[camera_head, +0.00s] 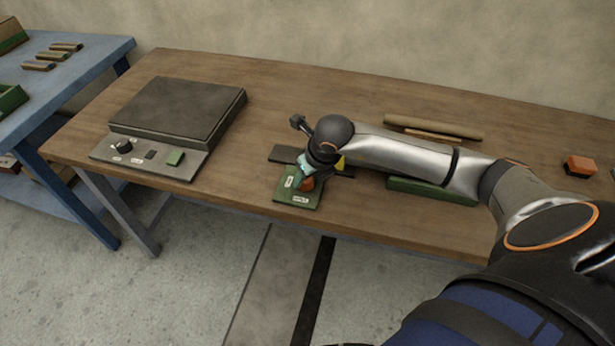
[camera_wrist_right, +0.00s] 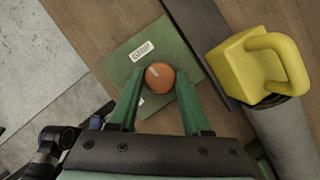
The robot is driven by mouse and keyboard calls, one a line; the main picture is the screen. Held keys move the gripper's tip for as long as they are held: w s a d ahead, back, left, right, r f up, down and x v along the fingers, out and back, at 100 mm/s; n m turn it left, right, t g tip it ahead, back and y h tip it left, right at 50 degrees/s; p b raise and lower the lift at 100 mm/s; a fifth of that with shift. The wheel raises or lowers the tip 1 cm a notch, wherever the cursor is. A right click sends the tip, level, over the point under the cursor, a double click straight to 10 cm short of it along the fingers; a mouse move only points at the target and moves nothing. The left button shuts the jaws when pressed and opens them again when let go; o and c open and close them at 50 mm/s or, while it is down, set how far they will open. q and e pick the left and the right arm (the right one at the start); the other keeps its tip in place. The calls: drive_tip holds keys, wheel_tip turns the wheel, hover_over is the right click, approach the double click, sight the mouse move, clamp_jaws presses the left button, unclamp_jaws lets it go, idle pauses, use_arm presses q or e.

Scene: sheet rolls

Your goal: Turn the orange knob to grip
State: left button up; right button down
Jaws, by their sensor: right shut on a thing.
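The orange knob (camera_wrist_right: 159,77) sits on a green plate (camera_wrist_right: 183,52) at the front edge of the wooden bench. In the head view the knob (camera_head: 307,184) is partly covered by my right gripper (camera_head: 309,174). The right wrist view shows my right gripper (camera_wrist_right: 160,74) with its two green fingers shut on the knob's sides. A pale mark on the knob points to the upper left, roughly toward the white GRIP label (camera_wrist_right: 142,51). A second white label is mostly hidden by a finger. My left gripper is not in view.
A yellow handled part (camera_wrist_right: 243,66) stands close beside the plate, next to a dark bar (camera_wrist_right: 206,35). A grey flat-topped device (camera_head: 175,107) with a black knob stands at left. Rolls (camera_head: 433,126) lie behind my right arm. An orange-topped block (camera_head: 580,165) is at right.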

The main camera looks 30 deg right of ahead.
drive_tip(key=shift+m, duration=0.7)
drive_tip(key=shift+c, duration=1.8)
unclamp_jaws()
drive_tip(key=v, duration=1.2)
drive_tip(key=shift+a+r, duration=0.25)
drive_tip(key=shift+r, duration=0.05)
